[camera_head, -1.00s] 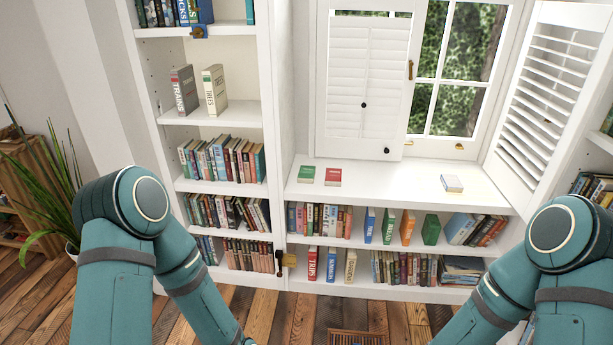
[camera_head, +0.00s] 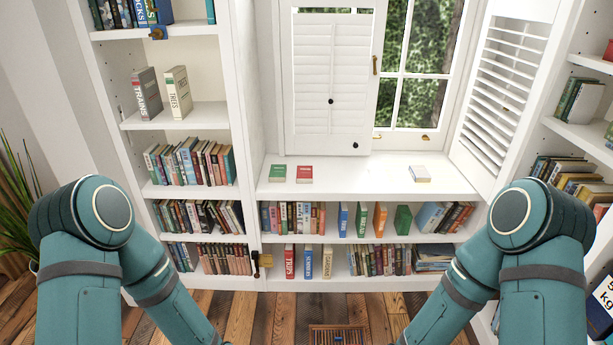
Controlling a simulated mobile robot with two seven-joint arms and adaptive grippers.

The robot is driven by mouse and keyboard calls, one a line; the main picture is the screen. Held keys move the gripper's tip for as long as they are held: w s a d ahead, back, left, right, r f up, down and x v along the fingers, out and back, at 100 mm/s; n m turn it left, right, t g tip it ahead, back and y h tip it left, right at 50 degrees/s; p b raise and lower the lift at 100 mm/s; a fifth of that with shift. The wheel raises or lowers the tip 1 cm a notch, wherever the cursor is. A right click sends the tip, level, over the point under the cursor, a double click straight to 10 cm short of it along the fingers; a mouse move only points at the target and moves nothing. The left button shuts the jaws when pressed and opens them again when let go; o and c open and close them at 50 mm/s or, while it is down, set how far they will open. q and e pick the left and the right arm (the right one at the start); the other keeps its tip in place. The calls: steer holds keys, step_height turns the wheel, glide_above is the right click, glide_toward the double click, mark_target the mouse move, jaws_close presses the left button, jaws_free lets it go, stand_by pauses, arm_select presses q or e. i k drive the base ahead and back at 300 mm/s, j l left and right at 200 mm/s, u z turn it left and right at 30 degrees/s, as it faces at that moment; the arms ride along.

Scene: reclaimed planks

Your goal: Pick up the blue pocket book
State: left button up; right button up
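Another blue book (camera_head: 308,262) stands on the shelf below, between a red and a cream one. A small pale book (camera_head: 420,174) lies flat on the ledge at the right. I cannot tell which one is the pocket book. Both my arms reach down past the bottom of the view, so my grippers are hidden.
A green book (camera_head: 278,173) and a red book (camera_head: 305,174) lie on the white window ledge (camera_head: 350,178). A tall white bookcase stands at the left, with two grey and cream books on a shelf. An open shutter (camera_head: 505,85) hangs at the right. Plank floor lies in front.

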mark_target(416, 179)
steer(key=i+l+z, duration=0.1)
steer(key=i+l, duration=0.2)
steer(key=i, duration=0.2)
steer(key=i+l+z, duration=0.1)
steer(key=i+l, duration=0.2)
steer(key=i, duration=0.2)
